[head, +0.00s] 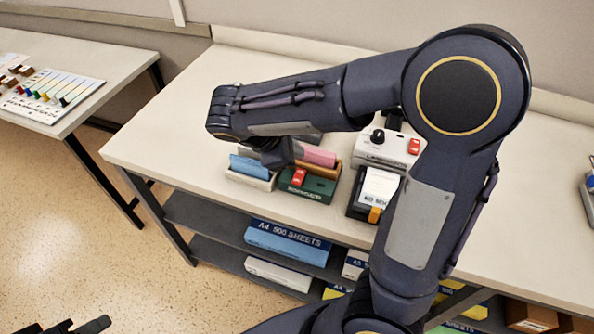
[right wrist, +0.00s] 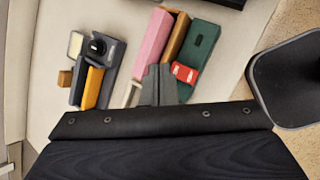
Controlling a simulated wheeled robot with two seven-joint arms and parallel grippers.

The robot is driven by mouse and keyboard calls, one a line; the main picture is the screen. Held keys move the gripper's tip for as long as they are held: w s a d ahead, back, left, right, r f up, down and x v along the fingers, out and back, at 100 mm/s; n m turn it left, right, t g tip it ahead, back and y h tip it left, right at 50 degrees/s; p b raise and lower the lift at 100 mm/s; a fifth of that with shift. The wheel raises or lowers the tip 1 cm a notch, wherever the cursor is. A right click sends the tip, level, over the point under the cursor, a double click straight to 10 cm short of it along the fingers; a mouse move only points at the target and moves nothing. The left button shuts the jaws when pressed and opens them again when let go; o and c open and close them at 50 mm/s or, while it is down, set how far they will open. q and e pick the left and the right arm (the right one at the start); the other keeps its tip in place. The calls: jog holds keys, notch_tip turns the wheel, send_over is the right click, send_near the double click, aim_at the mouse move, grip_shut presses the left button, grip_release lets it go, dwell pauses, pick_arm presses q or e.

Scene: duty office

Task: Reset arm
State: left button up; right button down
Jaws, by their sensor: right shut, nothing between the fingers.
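My right arm crosses the head view, and its gripper (head: 275,155) points down over the white table (head: 160,135), above a small group of desk items. In the right wrist view its two fingers (right wrist: 158,82) are together with nothing between them. The fingers appear near a pink block (right wrist: 153,45), a brown holder (right wrist: 177,36) and a green device (right wrist: 200,50) with a red switch; whether they touch is unclear. Dark finger-like parts of my left gripper (head: 80,326) show at the bottom left edge, mostly cut off.
A blue-topped box (head: 250,170), a black device with a white label (head: 378,190) and a white machine with a black knob (head: 385,150) stand close by. Paper packs (head: 287,243) lie on the shelves below. A second table (head: 95,75) stands left across open floor.

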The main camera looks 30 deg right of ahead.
jog(key=shift+r, duration=0.1)
dwell(0.4)
jog(key=shift+s+d, duration=0.15)
jog(key=shift+s, duration=0.05)
jog(key=s+a+m+t+y, duration=0.1)
jog(key=s+m+t+y, duration=0.1)
jog(key=s+m+y, duration=0.3)
jog(key=s+a+m+t+y, duration=0.2)
jog(key=s+m+y, duration=0.4)
jog(key=s+m, duration=0.3)
jog(key=s, duration=0.2)
jog(key=shift+s+a, duration=0.25)
jog(key=shift+s, duration=0.05)
